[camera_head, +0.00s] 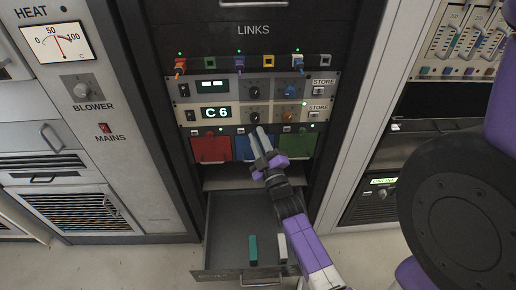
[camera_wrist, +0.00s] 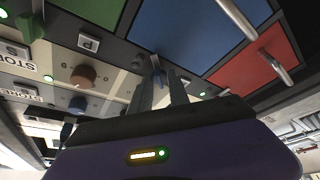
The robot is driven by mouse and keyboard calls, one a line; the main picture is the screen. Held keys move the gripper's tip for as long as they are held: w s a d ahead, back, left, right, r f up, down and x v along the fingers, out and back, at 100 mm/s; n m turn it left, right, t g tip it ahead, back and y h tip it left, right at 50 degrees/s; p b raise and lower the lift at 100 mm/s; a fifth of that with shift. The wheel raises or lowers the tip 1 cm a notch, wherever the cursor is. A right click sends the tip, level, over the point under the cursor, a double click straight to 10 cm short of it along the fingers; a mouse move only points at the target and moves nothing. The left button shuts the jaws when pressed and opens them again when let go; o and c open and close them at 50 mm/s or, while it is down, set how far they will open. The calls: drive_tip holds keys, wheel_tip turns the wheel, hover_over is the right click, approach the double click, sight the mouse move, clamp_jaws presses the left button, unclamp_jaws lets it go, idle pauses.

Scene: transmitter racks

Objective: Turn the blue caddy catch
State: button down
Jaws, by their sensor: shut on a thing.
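The blue caddy (camera_head: 242,148) sits in the rack between a red caddy (camera_head: 210,149) and a green caddy (camera_head: 296,144). It also shows as a blue panel in the wrist view (camera_wrist: 190,32).
An open drawer (camera_head: 229,228) below holds a teal block (camera_head: 253,249) and a white block (camera_head: 282,247). Above are knobs and a C6 display (camera_head: 216,113). Bar handles stick out beside my gripper, one on the blue caddy (camera_wrist: 238,19).

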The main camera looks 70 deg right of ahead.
drive_tip(key=m+h, duration=0.1)
drive_tip(key=m, duration=0.1)
drive_tip(key=m+g+h+b, duration=0.1)
drive_tip(key=m, duration=0.2)
drive_tip(key=shift+f, duration=0.2)
drive_tip(key=m+g+h, duration=0.1)
drive_tip(key=m, duration=0.2)
drive_tip(key=m+g+h, duration=0.1)
drive_tip(key=m+g, duration=0.1)
drive_tip(key=m, duration=0.2)
drive_tip(key=shift+w+r+g, duration=0.1)
drive_tip(key=shift+w+g, duration=0.05)
drive_tip(key=shift+g, duration=0.15)
drive_tip(key=shift+m, duration=0.6)
drive_tip(key=c, duration=1.3)
unclamp_jaws()
drive_tip(key=shift+o, duration=0.2)
drive_tip(key=shift+a, duration=0.15)
drive_tip(key=v, duration=0.7)
drive_tip(key=shift+a+f, duration=0.25)
